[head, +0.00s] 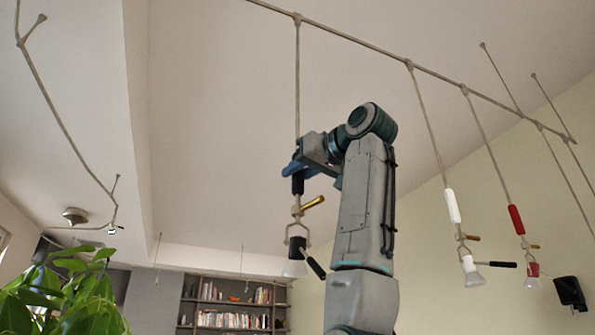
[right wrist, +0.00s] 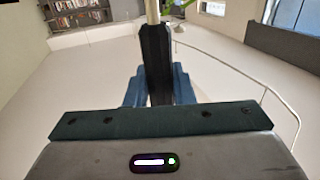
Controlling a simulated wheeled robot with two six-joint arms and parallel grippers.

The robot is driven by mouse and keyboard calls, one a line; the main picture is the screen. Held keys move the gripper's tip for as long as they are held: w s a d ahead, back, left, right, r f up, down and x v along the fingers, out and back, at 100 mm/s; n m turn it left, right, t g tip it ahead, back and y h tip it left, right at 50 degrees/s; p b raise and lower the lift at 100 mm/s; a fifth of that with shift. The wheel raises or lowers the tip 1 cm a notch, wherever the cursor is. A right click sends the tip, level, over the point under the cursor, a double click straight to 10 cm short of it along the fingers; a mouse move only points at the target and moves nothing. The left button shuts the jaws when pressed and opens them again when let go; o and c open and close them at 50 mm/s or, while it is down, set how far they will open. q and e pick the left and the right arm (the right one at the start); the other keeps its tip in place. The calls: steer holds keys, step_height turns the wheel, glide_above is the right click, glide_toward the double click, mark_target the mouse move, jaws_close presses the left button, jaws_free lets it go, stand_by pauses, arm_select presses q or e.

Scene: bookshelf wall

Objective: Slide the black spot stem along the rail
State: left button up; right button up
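The black spot stem hangs from the ceiling rail (head: 350,38) on a thin rod. Its black sleeve (head: 298,185) is partly hidden by my gripper, with a brass handle and a black-and-white lamp head (head: 296,250) below it. My right gripper (head: 292,171) is at the top of the sleeve. In the right wrist view the black sleeve (right wrist: 156,55) stands between the two blue fingers, which look pressed to both its sides. My left gripper is in neither view.
A white spot stem (head: 452,206) and a red one (head: 516,219) hang from the same rail to the right, apart from the black one. A green plant (head: 65,290) is at the lower left. A bookshelf (head: 235,304) stands far behind. The rail left of the black stem is clear.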

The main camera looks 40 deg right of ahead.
steer(key=o, duration=0.3)
steer(key=shift+w, duration=0.1)
steer(key=shift+o, duration=0.3)
steer(key=shift+w+a, duration=0.1)
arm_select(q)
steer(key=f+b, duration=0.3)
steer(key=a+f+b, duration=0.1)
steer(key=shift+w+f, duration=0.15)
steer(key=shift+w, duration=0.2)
arm_select(e)
steer(key=s, duration=1)
steer(key=shift+s+d, duration=0.2)
steer(key=shift+s, duration=0.2)
steer(key=shift+w, duration=0.1)
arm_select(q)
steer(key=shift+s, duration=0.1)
